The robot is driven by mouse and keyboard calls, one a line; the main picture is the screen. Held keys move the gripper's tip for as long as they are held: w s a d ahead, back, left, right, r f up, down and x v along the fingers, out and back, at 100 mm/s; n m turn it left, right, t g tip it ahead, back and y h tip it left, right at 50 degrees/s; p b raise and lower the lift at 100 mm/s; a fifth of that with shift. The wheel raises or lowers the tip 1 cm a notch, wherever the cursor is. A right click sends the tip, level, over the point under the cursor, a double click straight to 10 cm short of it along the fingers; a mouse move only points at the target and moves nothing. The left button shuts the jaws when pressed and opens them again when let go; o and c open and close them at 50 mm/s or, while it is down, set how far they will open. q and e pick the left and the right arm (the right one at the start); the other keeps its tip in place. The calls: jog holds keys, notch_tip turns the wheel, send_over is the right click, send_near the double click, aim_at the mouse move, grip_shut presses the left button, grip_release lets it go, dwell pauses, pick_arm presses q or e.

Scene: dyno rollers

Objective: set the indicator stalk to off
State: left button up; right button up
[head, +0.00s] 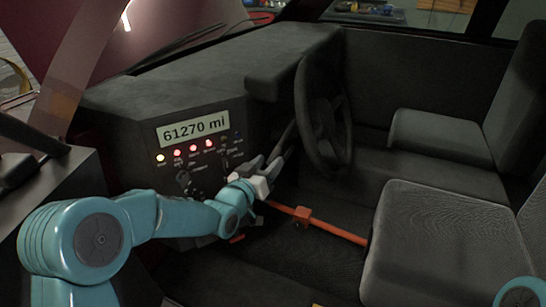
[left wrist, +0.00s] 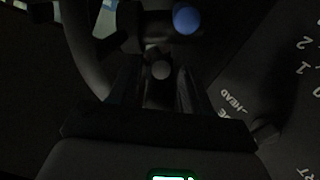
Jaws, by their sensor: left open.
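My left gripper (head: 268,174) is open beside the steering column, below and left of the steering wheel (head: 325,112). A dark, slim stalk-like part (head: 286,140) runs between the wheel and the dashboard, just above the gripper; I cannot tell if they touch. In the dark left wrist view, a grey round knob (left wrist: 161,69) shows ahead, between my gripper's fingers (left wrist: 158,92). A blue round knob (left wrist: 187,19) is farther off. I cannot tell which knob belongs to the indicator stalk, nor its setting. My right gripper is out of view.
The dashboard (head: 150,95) carries a display (head: 193,128) reading 61270 mi and several lit lamps (head: 178,153). A red-orange bar (head: 340,233) crosses the floor right of the gripper. The seat (head: 440,235) stands at the right. White lettering (left wrist: 232,102) marks a panel.

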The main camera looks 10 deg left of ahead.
aim_at(283, 140)
pick_arm(q)
jog(key=shift+x, duration=1.75)
